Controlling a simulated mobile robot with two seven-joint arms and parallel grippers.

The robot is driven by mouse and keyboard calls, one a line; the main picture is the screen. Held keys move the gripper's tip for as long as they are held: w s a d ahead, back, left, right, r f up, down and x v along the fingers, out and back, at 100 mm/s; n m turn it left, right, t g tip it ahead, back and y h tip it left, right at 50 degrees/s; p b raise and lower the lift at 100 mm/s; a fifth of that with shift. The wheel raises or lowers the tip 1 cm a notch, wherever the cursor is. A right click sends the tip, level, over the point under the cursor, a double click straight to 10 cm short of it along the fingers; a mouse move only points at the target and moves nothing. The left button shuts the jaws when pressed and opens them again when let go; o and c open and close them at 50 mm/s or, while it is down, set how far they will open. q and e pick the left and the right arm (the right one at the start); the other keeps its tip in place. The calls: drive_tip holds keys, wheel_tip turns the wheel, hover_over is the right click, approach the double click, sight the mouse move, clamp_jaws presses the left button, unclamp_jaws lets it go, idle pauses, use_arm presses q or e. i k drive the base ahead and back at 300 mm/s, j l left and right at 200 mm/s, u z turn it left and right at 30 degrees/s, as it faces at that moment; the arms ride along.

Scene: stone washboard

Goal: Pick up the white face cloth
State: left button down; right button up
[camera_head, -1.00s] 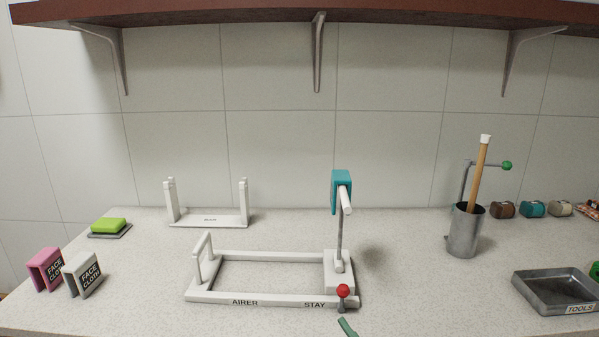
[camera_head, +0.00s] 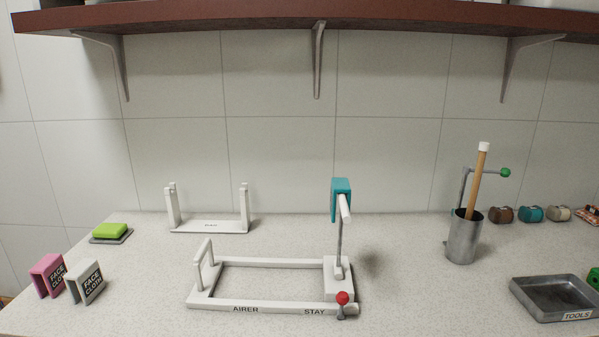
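The white face cloth (camera_head: 86,281) stands folded like a small tent near the front left of the counter. A dark label reading FACE CLOTH is on its side. A pink face cloth (camera_head: 47,275) of the same shape stands just to its left, very close to it. Neither of my grippers shows in the head view, so I cannot see whether they are open or shut. Nothing covers the white cloth.
A white airer frame (camera_head: 279,306) with a red-knobbed stay (camera_head: 342,299) lies at the middle front. A white rack (camera_head: 209,226) and green soap (camera_head: 110,230) stand behind. A metal cup (camera_head: 464,240) and TOOLS tray (camera_head: 558,299) are right. A shelf (camera_head: 300,17) overhangs.

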sight(85, 281)
drive_tip(key=u, duration=1.3)
drive_tip(key=i+j+z, duration=0.1)
drive_tip(key=z, duration=0.55)
drive_tip(key=i+j+z, duration=0.1)
drive_tip(key=j+z, duration=0.15)
drive_tip(key=j, duration=0.2)
drive_tip(key=j+z, duration=0.25)
drive_tip(key=j, duration=0.25)
drive_tip(key=i+j+z, duration=0.1)
drive_tip(key=j, duration=0.35)
drive_tip(key=j+z, duration=0.1)
drive_tip(key=j, duration=0.35)
drive_tip(key=i+j, duration=0.1)
drive_tip(key=j, duration=0.65)
drive_tip(key=i+j, duration=0.1)
drive_tip(key=j, duration=0.7)
